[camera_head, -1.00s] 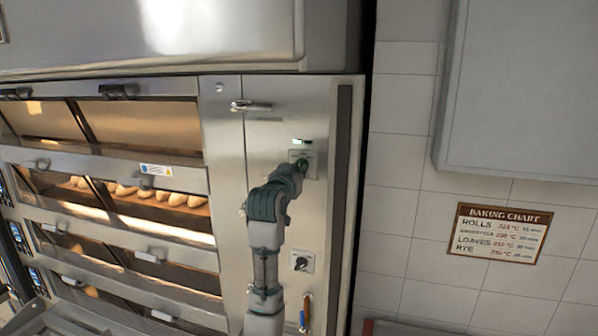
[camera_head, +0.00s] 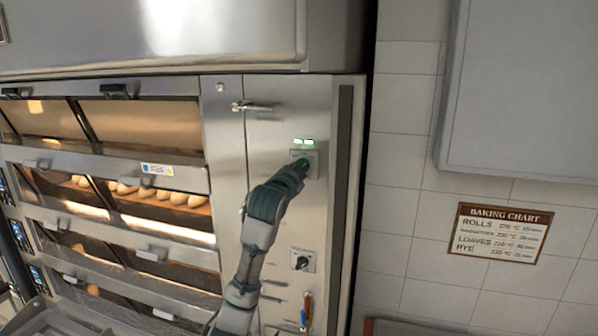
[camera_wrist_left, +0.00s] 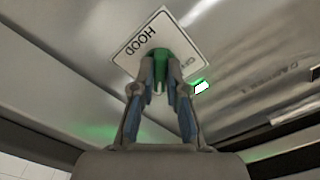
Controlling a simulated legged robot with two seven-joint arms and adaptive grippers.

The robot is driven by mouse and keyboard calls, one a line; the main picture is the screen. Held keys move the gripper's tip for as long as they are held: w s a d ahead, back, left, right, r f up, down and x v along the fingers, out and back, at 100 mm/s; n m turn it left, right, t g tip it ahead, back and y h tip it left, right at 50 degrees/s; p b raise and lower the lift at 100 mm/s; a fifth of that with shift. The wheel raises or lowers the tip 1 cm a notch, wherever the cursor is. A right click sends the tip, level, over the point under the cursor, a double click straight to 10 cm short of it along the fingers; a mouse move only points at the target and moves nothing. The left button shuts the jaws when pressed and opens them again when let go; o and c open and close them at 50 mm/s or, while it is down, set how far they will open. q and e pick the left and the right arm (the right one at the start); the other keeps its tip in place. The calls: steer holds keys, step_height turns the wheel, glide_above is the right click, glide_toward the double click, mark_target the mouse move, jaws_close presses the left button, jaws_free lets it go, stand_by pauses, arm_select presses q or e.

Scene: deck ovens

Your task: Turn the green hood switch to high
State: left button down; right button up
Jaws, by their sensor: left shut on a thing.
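The green hood switch (camera_wrist_left: 158,62) sits on a white plate marked HOOD (camera_wrist_left: 137,45) in the left wrist view. In the head view the plate (camera_head: 312,158) is on the steel panel right of the ovens. My left gripper (camera_wrist_left: 162,80) is shut on the green switch, one finger on each side, and its fingers hide part of the knob. In the head view my left gripper (camera_head: 300,167) reaches up to the switch from below. The knob's exact setting is hard to read. My right gripper is not in view.
A second plate with a black knob (camera_head: 302,261) is lower on the same panel. A handle (camera_head: 250,106) sticks out above. Red and blue handled parts (camera_head: 306,312) hang below. Deck ovens with bread (camera_head: 160,195) stand left; a baking chart (camera_head: 497,233) is on the tiles.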

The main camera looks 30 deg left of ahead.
arm_select(q)
steer(key=shift+w+f, duration=0.15)
steer(key=shift+f, duration=0.2)
steer(key=c, duration=1.2)
jaws_free()
steer(key=shift+r, duration=0.15)
steer(key=v, duration=1.2)
steer(key=shift+a, duration=0.15)
